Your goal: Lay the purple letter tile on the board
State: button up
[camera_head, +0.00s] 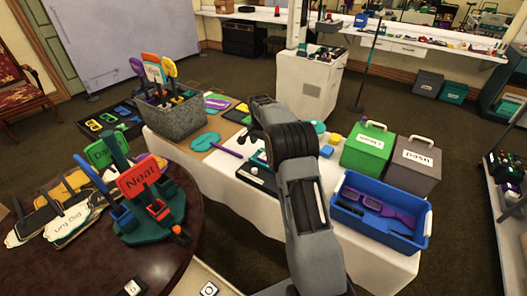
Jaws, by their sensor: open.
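My gripper (254,133) shows only in part, beyond the dark joints of my arm, above the white-clothed table (215,177). It is open, and nothing shows between its fingers. A flat purple piece (217,103) with green beside it lies on the brown board (232,114) at the table's back. I cannot make out a letter on it. A dark flat panel (262,180) lies below my gripper, partly behind my arm. I cannot tell whether it is the task's board, and no clear purple letter tile can be picked out.
A grey bin (180,120) of paddle signs stands at the table's left. Green (368,148) and grey (412,165) boxes and a blue tray (385,236) of purple glasses stand on the right. A round dark table (160,262) with a sign stand is at front left.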

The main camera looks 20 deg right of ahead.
jog(key=s+a+r+n+t, duration=0.1)
jog(key=s+a+r+n, duration=0.55)
jog(key=s+r, duration=0.7)
jog(key=s+a+f+n, duration=0.2)
jog(key=s+a, duration=0.1)
jog(key=s, duration=0.7)
jog(key=s+a+f+n+t+y, duration=0.1)
jog(key=s+a+n, duration=0.1)
jog(key=s, duration=0.8)
jog(key=shift+s+a+f+n+t, duration=0.2)
jog(key=shift+a+f+n+t, duration=0.15)
jog(key=shift+a, duration=0.2)
